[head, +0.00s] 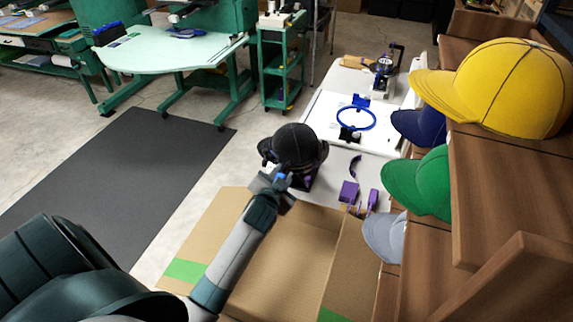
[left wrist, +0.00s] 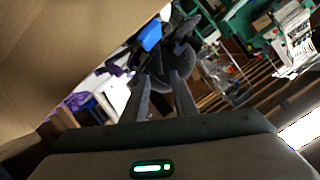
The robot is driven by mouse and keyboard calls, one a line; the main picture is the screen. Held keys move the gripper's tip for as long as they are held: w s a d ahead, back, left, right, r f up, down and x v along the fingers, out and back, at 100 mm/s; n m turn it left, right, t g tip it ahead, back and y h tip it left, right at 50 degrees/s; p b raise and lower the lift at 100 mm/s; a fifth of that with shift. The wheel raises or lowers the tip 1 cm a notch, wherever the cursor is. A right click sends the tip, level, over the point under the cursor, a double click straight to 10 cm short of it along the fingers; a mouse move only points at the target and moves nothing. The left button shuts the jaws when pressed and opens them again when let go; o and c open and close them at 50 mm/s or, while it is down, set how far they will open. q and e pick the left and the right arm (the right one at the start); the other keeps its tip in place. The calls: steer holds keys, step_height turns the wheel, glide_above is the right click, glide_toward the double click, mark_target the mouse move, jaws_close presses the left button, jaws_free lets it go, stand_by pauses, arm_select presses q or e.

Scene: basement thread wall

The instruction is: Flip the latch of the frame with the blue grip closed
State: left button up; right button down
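A black cap (head: 295,146) sits on a dark holder at the near end of the white table. A small blue part (head: 281,180) shows at its lower front, beside my left gripper. The left wrist view shows a blue block (left wrist: 151,35), seemingly the blue grip, beside the dark cap (left wrist: 186,68). My left gripper (head: 270,182) is close to the front of the cap. Its two fingers (left wrist: 162,84) stand apart, with dark shapes beyond them and nothing clearly held. I cannot make out the latch or whether the fingers touch anything. My right gripper is not in view.
An open cardboard box (head: 290,262) lies under my left arm. Shelves (head: 505,190) with yellow, navy, green and grey caps stand at the right. A blue hoop (head: 356,119) and purple parts (head: 348,192) lie on the white table (head: 385,132). A dark mat (head: 120,180) covers the left floor.

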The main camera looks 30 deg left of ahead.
mark_target(287, 165)
arm_select(q)
steer(key=shift+p+x, duration=0.35)
steer(key=shift+x, duration=2.6)
jaws_close()
